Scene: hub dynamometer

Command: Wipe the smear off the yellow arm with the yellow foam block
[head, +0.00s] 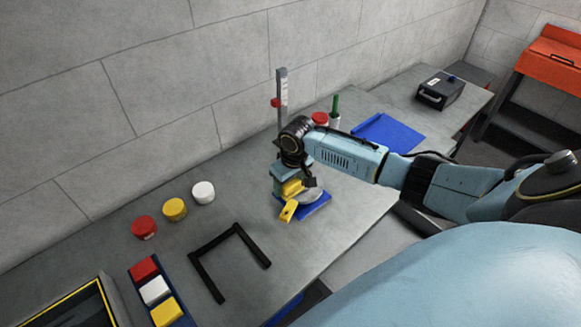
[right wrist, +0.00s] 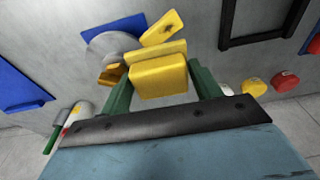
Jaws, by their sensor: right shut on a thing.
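My right gripper (head: 292,186) is shut on the yellow foam block (right wrist: 160,76), which sits between its green fingers in the right wrist view. The block also shows in the head view (head: 292,188), partly hidden by the gripper. The yellow arm (head: 288,211) lies just in front of the block, at the edge of a silver disc (head: 312,195) on a blue base (head: 318,207). In the right wrist view the yellow arm (right wrist: 162,28) is just beyond the block; I cannot tell whether they touch. A small dark mark shows on the arm. My left gripper is not in view.
A post with a scale (head: 282,100) stands behind the base. A black frame (head: 230,260), round red, yellow and white pieces, and a blue tray of coloured blocks (head: 140,272) lie to the left. A blue sheet (head: 385,132) and black case (head: 440,91) lie to the right.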

